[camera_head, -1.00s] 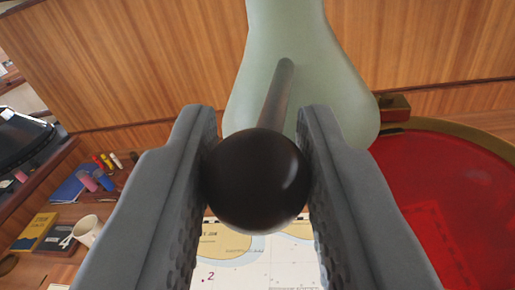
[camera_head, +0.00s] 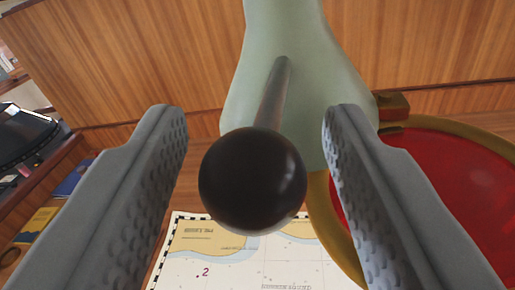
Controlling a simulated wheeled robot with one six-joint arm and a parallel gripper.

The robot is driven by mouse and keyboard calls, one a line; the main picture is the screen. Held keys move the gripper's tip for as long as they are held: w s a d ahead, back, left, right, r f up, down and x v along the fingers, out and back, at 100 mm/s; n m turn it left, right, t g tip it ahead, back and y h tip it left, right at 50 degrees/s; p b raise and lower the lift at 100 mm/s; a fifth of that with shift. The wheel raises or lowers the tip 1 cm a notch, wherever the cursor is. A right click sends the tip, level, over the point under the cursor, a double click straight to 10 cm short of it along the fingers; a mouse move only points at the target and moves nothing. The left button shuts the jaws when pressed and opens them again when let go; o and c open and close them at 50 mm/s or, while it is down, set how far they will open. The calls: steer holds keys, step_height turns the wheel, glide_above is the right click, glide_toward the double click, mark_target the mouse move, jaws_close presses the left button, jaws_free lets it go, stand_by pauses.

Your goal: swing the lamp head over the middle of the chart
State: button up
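The lamp head (camera_head: 235,85) is a pale green shade at the top middle. A thin metal rod on it ends in a round black knob (camera_head: 252,180) that points toward me. My gripper (camera_head: 253,130) is open, with one finger on each side of the knob and a gap between each finger and it. The chart (camera_head: 235,262), white with tan land areas and a black-and-white border, lies below and behind the knob. Its lower part is cut off by the picture edge, and my right finger covers some of its right side.
A red disc (camera_head: 440,180) with a brass rim (camera_head: 322,205) stands at the right, over the chart's right side. A wooden panel (camera_head: 120,60) runs across the back. At the left are a dark screen (camera_head: 25,130) and a yellow book (camera_head: 38,222).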

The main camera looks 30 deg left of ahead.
steer(key=shift+s, duration=0.15)
steer(key=v, duration=1.7)
steer(key=shift+d+f, duration=0.1)
steer(key=s+a+f+m+g+h, duration=0.1)
steer(key=s+a+f+h, duration=0.1)
steer(key=s+a+f, duration=0.3)
steer(key=s+a+f+m+h, duration=0.1)
steer(key=a+f+m, duration=0.15)
steer(key=a, duration=0.45)
steer(key=s+a+f+g+h, duration=0.1)
steer(key=s+a+f+h, duration=0.2)
steer(key=a, duration=0.4)
steer(key=s+a+f+t, duration=0.1)
steer(key=s+a+f, duration=0.3)
steer(key=s+f, duration=0.3)
steer(key=s+a+f+n+t, duration=0.1)
steer(key=s+a+f, duration=0.4)
steer(key=s+f, duration=0.2)
steer(key=s+a+f, duration=0.4)
steer(key=s+f, duration=0.3)
steer(key=s, duration=0.1)
steer(key=shift+s+a+f+t+h, duration=0.15)
steer(key=shift+s+f+t+h, duration=0.15)
steer(key=shift+t+h, duration=0.1)
